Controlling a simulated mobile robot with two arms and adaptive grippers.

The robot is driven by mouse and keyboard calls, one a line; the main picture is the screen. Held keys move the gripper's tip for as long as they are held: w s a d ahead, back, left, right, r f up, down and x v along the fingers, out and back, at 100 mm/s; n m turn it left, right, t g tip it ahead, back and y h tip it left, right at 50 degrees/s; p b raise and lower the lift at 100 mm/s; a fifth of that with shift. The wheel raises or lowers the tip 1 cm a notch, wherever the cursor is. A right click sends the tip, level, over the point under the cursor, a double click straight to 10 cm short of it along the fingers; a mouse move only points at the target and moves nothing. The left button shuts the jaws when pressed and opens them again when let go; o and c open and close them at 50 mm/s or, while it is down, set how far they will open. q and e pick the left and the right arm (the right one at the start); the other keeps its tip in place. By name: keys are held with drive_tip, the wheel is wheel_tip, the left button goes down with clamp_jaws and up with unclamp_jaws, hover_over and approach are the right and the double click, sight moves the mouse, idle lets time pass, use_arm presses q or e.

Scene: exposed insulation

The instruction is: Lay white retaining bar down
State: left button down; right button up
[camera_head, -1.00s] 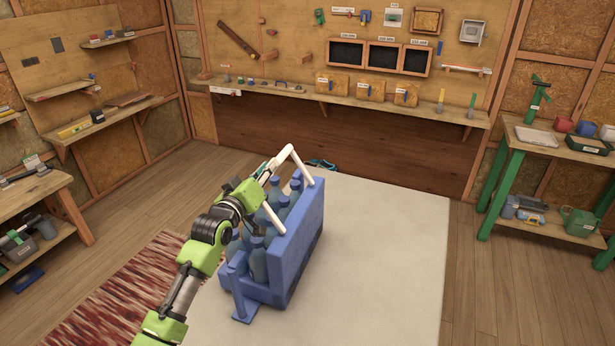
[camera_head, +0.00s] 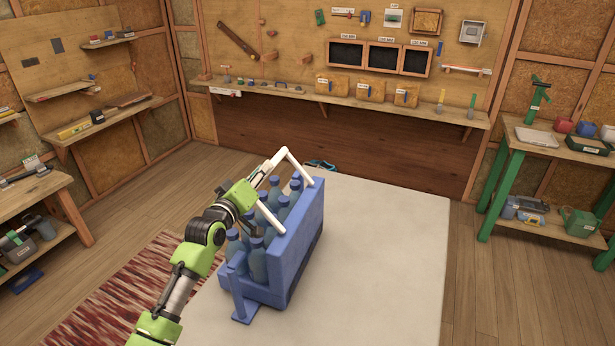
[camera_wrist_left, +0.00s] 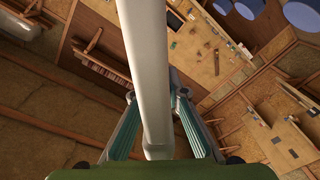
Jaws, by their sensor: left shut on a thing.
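The white retaining bar (camera_head: 272,165) is a bent white bar at the far upper end of the blue rack (camera_head: 296,252). One part of it slants down toward my arm and another goes down to the rack's far end. In the left wrist view the bar (camera_wrist_left: 147,75) runs down between the fingers. My left gripper (camera_wrist_left: 158,120) is shut on the bar; in the head view my left gripper (camera_head: 243,193) is partly hidden by its own wrist. Several blue bottles (camera_head: 258,262) stand in the rack. My right gripper is not in view.
The rack stands on a pale mat (camera_head: 385,240) with clear room on its right. A red patterned rug (camera_head: 135,290) lies to the left. A green-legged table (camera_head: 540,160) stands at the right, and a long shelf (camera_head: 350,98) runs along the back wall.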

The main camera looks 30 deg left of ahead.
use_arm(q)
drive_tip(key=shift+f, duration=0.15)
drive_tip(key=shift+s+a+f+n+b, duration=0.1)
drive_tip(key=shift+a+f+n+b, duration=0.4)
drive_tip(key=shift+a+f+n, duration=0.2)
drive_tip(key=shift+f, duration=0.1)
drive_tip(key=shift+a+f+n+b, duration=0.6)
drive_tip(key=shift+f+n, duration=0.1)
drive_tip(key=shift+n, duration=0.1)
drive_tip(key=shift+s+a+f+n+b, duration=0.1)
drive_tip(key=shift+a+f+n+b, duration=0.35)
drive_tip(key=shift+f+n+b, duration=0.35)
drive_tip(key=shift+f, duration=0.1)
